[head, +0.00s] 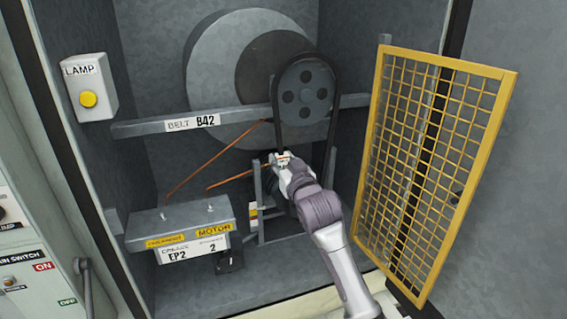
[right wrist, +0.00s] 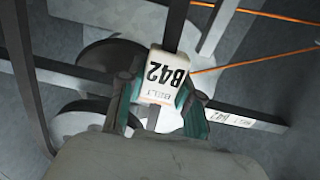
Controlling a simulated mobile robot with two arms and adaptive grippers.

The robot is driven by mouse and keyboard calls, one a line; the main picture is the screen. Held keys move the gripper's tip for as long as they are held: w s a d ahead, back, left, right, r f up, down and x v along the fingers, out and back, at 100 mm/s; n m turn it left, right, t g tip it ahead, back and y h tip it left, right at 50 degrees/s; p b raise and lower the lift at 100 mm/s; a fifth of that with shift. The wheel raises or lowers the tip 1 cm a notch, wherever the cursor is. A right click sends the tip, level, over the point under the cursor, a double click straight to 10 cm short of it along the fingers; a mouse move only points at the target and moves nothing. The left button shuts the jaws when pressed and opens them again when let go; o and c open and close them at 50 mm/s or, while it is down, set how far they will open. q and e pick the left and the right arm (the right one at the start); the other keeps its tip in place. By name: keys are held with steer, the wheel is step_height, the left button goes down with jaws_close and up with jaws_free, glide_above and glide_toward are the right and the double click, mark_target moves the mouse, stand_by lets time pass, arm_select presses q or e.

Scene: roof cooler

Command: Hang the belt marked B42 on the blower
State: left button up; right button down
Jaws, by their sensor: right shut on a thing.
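The black belt (head: 337,95) shows as a tall loop around the outline of the blower's grey pulley (head: 303,90) in the head view. I cannot tell whether it sits in the groove or hangs in front. The pulley is in front of the round blower housing (head: 212,70). My right gripper (head: 282,160) is below the pulley, at the lower left of the loop. In the right wrist view its teal fingers (right wrist: 160,95) are shut on the white B42 tag (right wrist: 163,76) of the belt, and a dark strand runs up from it. My left gripper is out of view.
A grey crossbar (head: 145,130) labelled BELT B42 spans the bay. A motor box (head: 180,223) with orange cables stands low left. A yellow mesh guard (head: 425,165) stands open at the right. A lamp switch box (head: 90,88) is on the left wall.

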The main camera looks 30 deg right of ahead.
steer(key=shift+w+d, duration=0.15)
steer(key=shift+w, duration=0.5)
steer(key=shift+w+d, duration=0.1)
steer(key=shift+w, duration=0.3)
steer(key=shift+p, duration=0.3)
stand_by(0.6)
steer(key=shift+f, duration=0.65)
stand_by(0.7)
steer(key=c, duration=0.7)
jaws_free()
steer(key=shift+s, duration=0.1)
steer(key=v, duration=1.2)
